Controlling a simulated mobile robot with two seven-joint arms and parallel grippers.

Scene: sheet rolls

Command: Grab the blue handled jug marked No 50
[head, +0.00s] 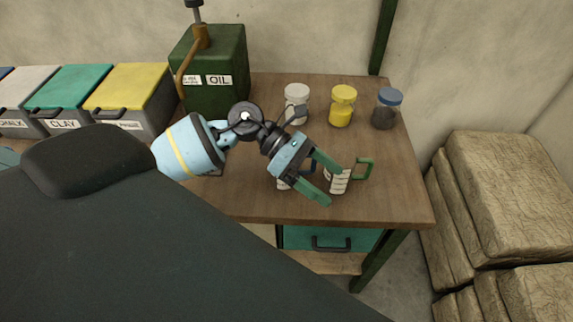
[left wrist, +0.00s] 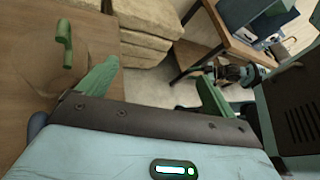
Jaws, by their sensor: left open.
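A jug with a blue handle (head: 284,184) stands on the wooden table, mostly hidden behind my left gripper (head: 335,182). A bit of blue, probably its handle, shows at the left edge of the left wrist view (left wrist: 37,125). A white jug with a green handle (head: 338,185) stands just right of it, with my left fingers spread over and in front of it. Its green handle also shows in the left wrist view (left wrist: 65,46). No jug number is legible. My left gripper is open and empty. What seems to be my right gripper (left wrist: 214,71) is small, its jaws unclear.
Jars with white (head: 297,101), yellow (head: 342,106) and blue (head: 387,108) lids stand at the back of the table (head: 405,190). A green oil can (head: 228,65) stands back left. Lidded bins (head: 130,95) are at the left, stacked sacks (head: 505,195) at the right.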

